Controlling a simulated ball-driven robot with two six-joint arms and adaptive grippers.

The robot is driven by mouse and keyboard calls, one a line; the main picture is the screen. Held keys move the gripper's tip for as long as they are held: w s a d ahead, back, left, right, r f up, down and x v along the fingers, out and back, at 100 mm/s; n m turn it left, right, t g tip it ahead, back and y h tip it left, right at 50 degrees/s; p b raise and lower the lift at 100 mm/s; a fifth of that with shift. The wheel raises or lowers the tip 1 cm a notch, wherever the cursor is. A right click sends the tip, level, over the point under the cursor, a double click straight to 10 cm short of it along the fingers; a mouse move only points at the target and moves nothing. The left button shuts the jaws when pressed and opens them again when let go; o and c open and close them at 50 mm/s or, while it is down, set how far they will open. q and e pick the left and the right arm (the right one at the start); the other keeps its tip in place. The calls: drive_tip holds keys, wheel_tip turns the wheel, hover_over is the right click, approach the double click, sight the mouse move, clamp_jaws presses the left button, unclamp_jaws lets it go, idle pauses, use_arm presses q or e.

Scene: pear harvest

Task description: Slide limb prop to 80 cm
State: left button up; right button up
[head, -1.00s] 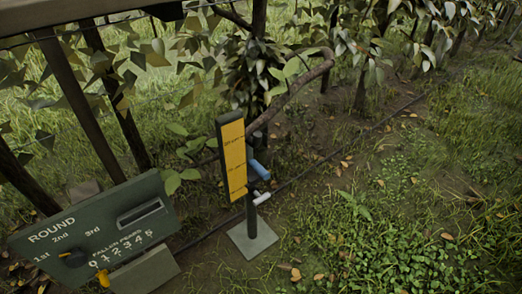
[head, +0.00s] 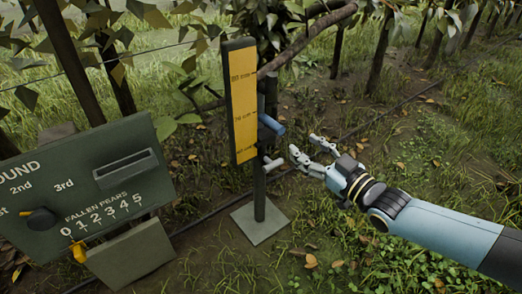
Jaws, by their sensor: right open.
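The limb prop (head: 260,190) stands upright on a square grey base plate (head: 260,220). A yellow scale board (head: 243,104) with dark markings is on its left side; the markings are too small to read surely. A blue handle (head: 271,124) sticks out to the right of the post, with a pale T-shaped lever (head: 272,165) below it. A brown limb (head: 305,38) runs from the prop's upper part up to the right. My right gripper (head: 302,148) is open and empty, its fingers pointing left, just right of the blue handle and pale lever. My left gripper is out of view.
A green board (head: 80,190) with round and fallen-pear markings, a dark knob (head: 40,219) and a yellow pointer (head: 78,251) stands at left. A dark hose (head: 365,125) crosses the ground. Grass at right is open; trees stand behind.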

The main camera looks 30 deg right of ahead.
sight(285, 134)
drive_tip(key=w+b, duration=0.1)
drive_tip(key=w, duration=0.2)
drive_tip(key=w+b, duration=0.1)
drive_tip(key=w, duration=0.2)
drive_tip(key=w+f+b, duration=0.1)
drive_tip(key=w+b, duration=0.1)
drive_tip(key=w, duration=0.1)
drive_tip(key=shift+w+a, duration=0.25)
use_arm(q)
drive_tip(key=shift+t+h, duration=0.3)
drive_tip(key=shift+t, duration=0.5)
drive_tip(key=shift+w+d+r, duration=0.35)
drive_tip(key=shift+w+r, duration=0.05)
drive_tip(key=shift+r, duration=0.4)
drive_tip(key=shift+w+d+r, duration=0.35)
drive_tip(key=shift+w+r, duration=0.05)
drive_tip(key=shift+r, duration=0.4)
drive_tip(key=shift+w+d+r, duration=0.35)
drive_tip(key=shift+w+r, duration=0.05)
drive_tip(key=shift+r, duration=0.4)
use_arm(e)
drive_tip(key=shift+w+r, duration=0.15)
drive_tip(key=shift+w, duration=0.5)
clamp_jaws()
